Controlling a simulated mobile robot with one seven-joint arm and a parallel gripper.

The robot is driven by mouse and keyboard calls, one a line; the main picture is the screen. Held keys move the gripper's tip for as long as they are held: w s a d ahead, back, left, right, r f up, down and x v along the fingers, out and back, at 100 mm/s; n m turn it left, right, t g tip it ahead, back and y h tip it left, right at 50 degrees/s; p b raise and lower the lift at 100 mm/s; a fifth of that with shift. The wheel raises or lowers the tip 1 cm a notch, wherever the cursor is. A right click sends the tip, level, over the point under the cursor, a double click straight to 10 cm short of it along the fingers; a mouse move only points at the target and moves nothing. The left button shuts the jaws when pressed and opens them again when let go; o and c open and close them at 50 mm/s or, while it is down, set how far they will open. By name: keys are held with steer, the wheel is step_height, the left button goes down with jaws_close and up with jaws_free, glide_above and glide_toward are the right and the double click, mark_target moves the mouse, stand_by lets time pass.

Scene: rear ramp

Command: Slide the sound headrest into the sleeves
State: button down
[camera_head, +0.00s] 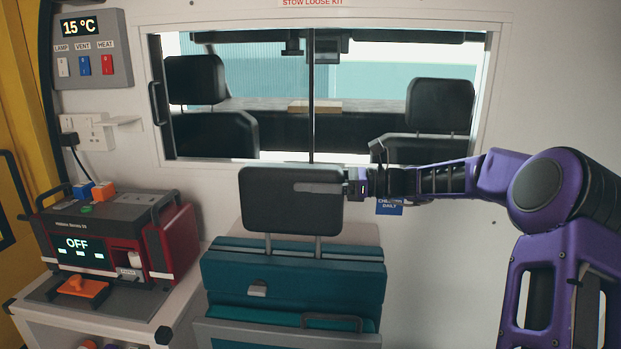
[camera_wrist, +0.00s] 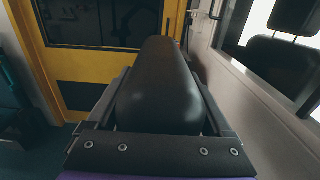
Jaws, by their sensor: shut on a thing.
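The black headrest (camera_head: 288,205) is upright just above the teal folded seat (camera_head: 292,285). Its two metal posts (camera_head: 318,245) point down and meet the seat's top edge in the picture. The sleeves are not clearly visible, so I cannot tell whether the post ends are inside them. My gripper (camera_head: 318,187) comes from the right and is shut on the headrest's right part, with one finger across its front face. In the wrist view the headrest (camera_wrist: 160,95) lies between both fingers, and its posts are hidden.
A window (camera_head: 330,140) with a sill is behind the headrest, showing front seats. A red device reading OFF (camera_head: 115,240) stands on a white cabinet (camera_head: 100,335) at left. A blue tag (camera_head: 389,207) hangs below my wrist. The wall at right is bare.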

mark_target(312, 206)
steer(key=shift+f+b, duration=0.75)
steer(key=shift+f, duration=2.25)
jaws_free()
steer(key=shift+f, duration=0.15)
steer(key=shift+d, duration=0.1)
steer(key=s+d, duration=0.3)
steer(key=d, duration=1.4)
steer(key=shift+s+p, duration=0.2)
steer(key=shift+p, duration=0.1)
